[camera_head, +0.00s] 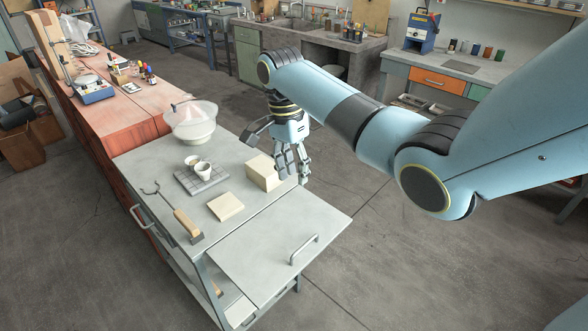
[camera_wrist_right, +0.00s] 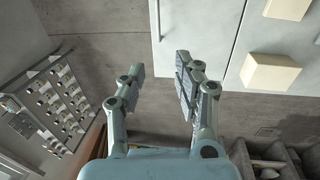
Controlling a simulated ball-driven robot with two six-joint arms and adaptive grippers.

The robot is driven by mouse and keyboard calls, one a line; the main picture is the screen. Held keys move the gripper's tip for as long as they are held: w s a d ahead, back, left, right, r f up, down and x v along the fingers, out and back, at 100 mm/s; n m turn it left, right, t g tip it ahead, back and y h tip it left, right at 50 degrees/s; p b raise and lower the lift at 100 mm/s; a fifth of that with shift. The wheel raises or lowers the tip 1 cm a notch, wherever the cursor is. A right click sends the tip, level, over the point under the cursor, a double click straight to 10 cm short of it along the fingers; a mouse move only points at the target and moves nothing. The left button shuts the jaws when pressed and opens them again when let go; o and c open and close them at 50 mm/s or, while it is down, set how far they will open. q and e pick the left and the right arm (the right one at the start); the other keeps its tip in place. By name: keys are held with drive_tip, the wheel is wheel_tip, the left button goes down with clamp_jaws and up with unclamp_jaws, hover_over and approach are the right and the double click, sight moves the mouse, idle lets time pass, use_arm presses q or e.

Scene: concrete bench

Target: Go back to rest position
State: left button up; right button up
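My right gripper (camera_head: 292,168) hangs fingers-down at the right edge of the grey bench, beside the cream block (camera_head: 262,173) and apart from it as far as I can tell. In the right wrist view my right gripper (camera_wrist_right: 160,75) is open, with a clear gap and nothing between its fingers. Behind the fingers that view shows bare floor and the side of the bench. The cream block also shows there (camera_wrist_right: 270,74), off to the right. My left gripper is in neither view.
The grey bench (camera_head: 270,235) holds a flat cream slab (camera_head: 225,207), a grey tile (camera_head: 189,185) with small cups (camera_head: 204,168), a clear bowl (camera_head: 192,122) and a wood-handled tool (camera_head: 187,221). A red bench (camera_head: 108,110) adjoins at the left. Open floor (camera_head: 400,250) lies to the right.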

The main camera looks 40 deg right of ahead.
drive_tip(key=shift+f, duration=0.1)
drive_tip(key=s+a+f+n+b, duration=0.3)
drive_tip(key=s+f+b, duration=0.5)
drive_tip(key=s+f, duration=1)
drive_tip(key=s+a+f+n+g+b, duration=0.1)
drive_tip(key=s+f+n+b, duration=0.6)
drive_tip(key=s+f, duration=1.15)
drive_tip(key=s+a+f+n+b, duration=0.2)
drive_tip(key=s+f+b, duration=0.95)
drive_tip(key=f, duration=1.25)
drive_tip(key=w+n+t, duration=0.1)
drive_tip(key=n, duration=0.1)
drive_tip(key=w+n+t+p, duration=0.2)
drive_tip(key=n, duration=0.1)
drive_tip(key=shift+w+d+f+n+t+h, duration=0.15)
drive_tip(key=shift+f+n+t+h, duration=0.15)
drive_tip(key=shift+t, duration=0.1)
